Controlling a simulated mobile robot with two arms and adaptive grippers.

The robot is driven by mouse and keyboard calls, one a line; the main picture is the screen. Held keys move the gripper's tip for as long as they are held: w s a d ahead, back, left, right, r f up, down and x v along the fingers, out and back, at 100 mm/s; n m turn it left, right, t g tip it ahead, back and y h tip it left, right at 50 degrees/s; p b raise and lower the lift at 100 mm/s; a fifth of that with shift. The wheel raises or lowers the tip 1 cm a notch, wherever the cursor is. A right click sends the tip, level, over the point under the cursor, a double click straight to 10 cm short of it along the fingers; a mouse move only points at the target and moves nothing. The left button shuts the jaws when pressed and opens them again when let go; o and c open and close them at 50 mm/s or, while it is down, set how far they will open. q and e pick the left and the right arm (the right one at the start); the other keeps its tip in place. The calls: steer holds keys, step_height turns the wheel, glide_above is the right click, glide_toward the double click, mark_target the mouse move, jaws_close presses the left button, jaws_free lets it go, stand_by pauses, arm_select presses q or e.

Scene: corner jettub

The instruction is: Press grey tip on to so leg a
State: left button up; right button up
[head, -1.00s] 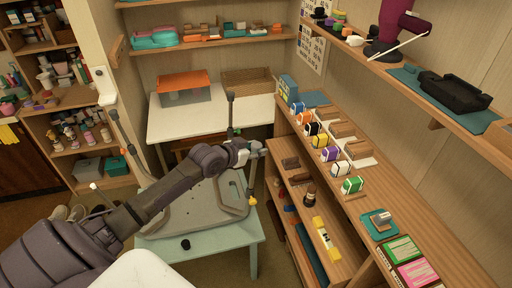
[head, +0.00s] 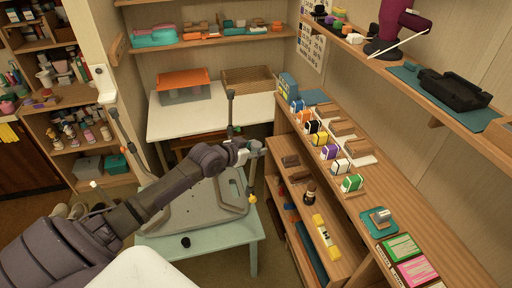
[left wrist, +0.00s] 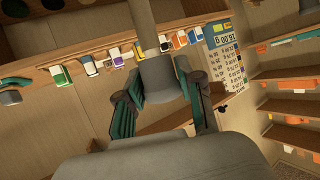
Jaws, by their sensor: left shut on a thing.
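My left gripper (head: 256,150) is at the upper end of a thin dark upright leg (head: 252,177) on the near right side of an upturned grey frame (head: 165,222). In the left wrist view, the gripper's teal-padded fingers (left wrist: 160,108) are shut on a grey cylinder (left wrist: 163,78), the grey tip. A narrower grey shaft (left wrist: 144,22) lines up with the tip and meets it. I cannot tell how deeply the shaft sits in it. The arm and fingers hide the tip in the head view. My right gripper is out of view.
The frame lies on a pale green table (head: 215,241), with a black cap (head: 185,242) near its front edge. Another upright leg (head: 230,112) rises behind my gripper. A wooden shelf unit (head: 412,222) with coloured boxes stands close on the right.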

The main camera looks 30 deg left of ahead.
arm_select(q)
steer(key=shift+s+a+f+b, duration=0.1)
steer(key=shift+f+b, duration=0.55)
steer(key=shift+f, duration=0.4)
steer(key=shift+s+a+f+b, duration=0.1)
steer(key=shift+f+b, duration=0.5)
steer(key=shift+f, duration=0.4)
stand_by(0.9)
steer(key=o, duration=0.9)
steer(key=shift+w+r, duration=0.1)
steer(key=shift+w, duration=0.05)
steer(key=v, duration=1.2)
